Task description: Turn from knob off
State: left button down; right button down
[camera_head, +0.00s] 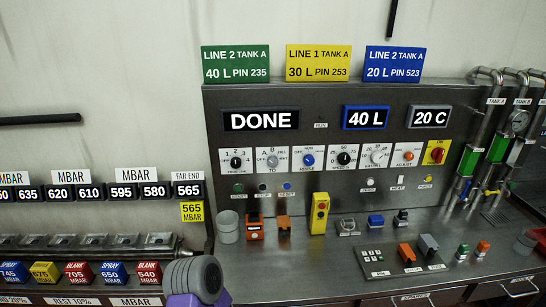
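A row of rotary knobs on small white plates runs across the dark upright panel, below the displays. The leftmost knob (236,162) is black on a plate with small numbers; the lettering below it is too small to read surely, and its pointer direction is unclear. The next to it is a grey knob (272,160) on a plate marked A and B, with TO below. No knob is touched by anything.
To the right are a blue knob (308,160), a black speed knob (344,158) and a red knob (437,154) on yellow. A grey cup (228,226) and yellow button box (320,212) stand on the counter below. A grey rounded shape (195,277), unclear, is at the bottom.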

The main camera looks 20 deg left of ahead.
aim_at(235, 162)
jog(key=z, duration=2.15)
jog(key=k, duration=1.3)
jog(key=u, duration=2.3)
